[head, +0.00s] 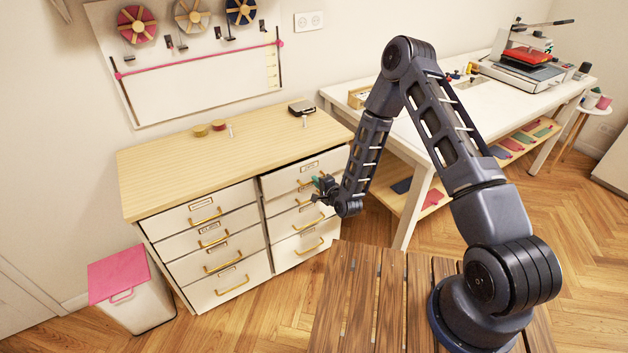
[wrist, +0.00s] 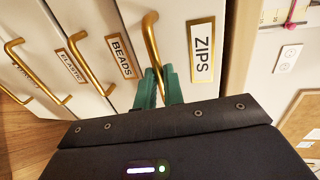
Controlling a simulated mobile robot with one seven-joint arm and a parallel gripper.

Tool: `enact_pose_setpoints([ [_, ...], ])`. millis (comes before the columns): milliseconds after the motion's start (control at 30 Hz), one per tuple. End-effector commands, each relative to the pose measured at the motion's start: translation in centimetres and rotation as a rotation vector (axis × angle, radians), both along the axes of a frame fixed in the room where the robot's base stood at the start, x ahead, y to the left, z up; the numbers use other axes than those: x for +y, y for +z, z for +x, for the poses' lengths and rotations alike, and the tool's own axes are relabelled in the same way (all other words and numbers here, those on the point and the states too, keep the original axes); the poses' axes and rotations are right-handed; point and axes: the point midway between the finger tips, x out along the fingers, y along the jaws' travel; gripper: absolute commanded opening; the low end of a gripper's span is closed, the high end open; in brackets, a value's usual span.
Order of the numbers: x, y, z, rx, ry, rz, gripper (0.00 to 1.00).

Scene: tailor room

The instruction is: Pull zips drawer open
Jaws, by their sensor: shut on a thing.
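The zips drawer (head: 283,181) is the top drawer of the right column in the wooden-topped cabinet. Its white front (wrist: 178,30) carries a ZIPS label (wrist: 201,52) in the wrist view. A dark gap shows along its top edge in the head view, so it seems slightly out. My gripper (head: 317,184) is at this drawer's front. Its green fingers (wrist: 158,78) are shut on the brass handle (wrist: 150,38), one on each side of its lower end in the wrist view. The fingers hide part of the handle.
Below are the beads drawer (wrist: 108,45) and elastic drawer (wrist: 75,60), both with brass handles. Spools and small items lie on the cabinet top (head: 180,165). A white worktable (head: 415,120) stands right, a pink-lidded bin (head: 140,305) left. A slatted wooden surface (head: 350,300) is in front.

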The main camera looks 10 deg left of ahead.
Motion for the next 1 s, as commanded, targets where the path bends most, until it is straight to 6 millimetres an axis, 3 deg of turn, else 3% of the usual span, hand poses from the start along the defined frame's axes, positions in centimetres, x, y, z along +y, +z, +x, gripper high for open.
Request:
enact_pose_setpoints([
  [600,-9.6,0.0,-9.6,0.003,-0.001,0.001,0.0],
  [1000,-11.8,0.0,-11.8,-0.001,0.001,0.001,0.0],
])
